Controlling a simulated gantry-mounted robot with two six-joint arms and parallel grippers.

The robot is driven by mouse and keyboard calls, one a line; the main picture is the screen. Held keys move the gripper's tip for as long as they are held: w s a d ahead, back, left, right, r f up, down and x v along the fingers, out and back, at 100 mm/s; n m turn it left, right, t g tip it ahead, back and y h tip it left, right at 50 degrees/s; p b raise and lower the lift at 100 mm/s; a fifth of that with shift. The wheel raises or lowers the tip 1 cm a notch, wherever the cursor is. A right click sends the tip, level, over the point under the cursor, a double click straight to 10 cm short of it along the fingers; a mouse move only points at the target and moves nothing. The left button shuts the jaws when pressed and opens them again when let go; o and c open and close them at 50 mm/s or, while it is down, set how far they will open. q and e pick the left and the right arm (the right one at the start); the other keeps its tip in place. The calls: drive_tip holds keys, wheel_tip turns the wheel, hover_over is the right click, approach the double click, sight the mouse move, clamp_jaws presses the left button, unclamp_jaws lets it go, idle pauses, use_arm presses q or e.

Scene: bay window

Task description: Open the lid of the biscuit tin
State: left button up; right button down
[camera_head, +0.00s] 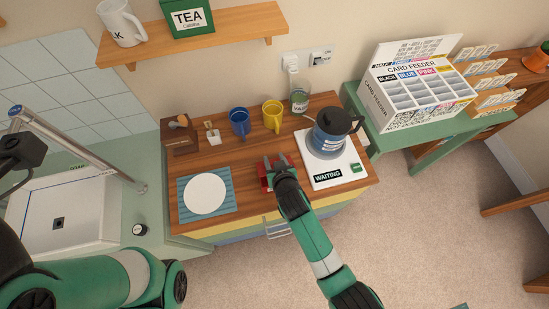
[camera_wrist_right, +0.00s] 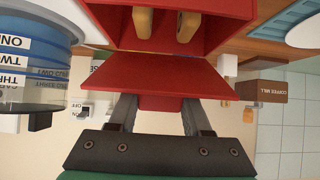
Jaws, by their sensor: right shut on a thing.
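The biscuit tin is a small red box (camera_head: 265,182) on the wooden counter, mostly hidden by my right gripper in the head view. In the right wrist view its red inside (camera_wrist_right: 207,27) shows with tan biscuits (camera_wrist_right: 143,22) in it. Its red lid (camera_wrist_right: 160,78) stands tilted away from the opening. My right gripper (camera_wrist_right: 160,112) is shut on the lid's edge, with one dark finger on each side of a red tab; it also shows in the head view (camera_head: 277,163).
A white board with a blue coffee pot (camera_head: 330,134) is close on the right. A white plate (camera_head: 205,193) on a blue mat lies left. Blue (camera_head: 239,121) and yellow (camera_head: 273,115) mugs stand behind. A shelf (camera_head: 194,37) hangs above the counter.

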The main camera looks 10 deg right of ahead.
drive_tip(key=shift+c, duration=1.6)
unclamp_jaws()
drive_tip(key=p+v, duration=0.5)
drive_tip(key=v, duration=0.6)
drive_tip(key=shift+s+r+p, duration=0.2)
drive_tip(key=shift+s+p, duration=0.1)
drive_tip(key=shift+p, duration=0.05)
drive_tip(key=shift+c, duration=0.2)
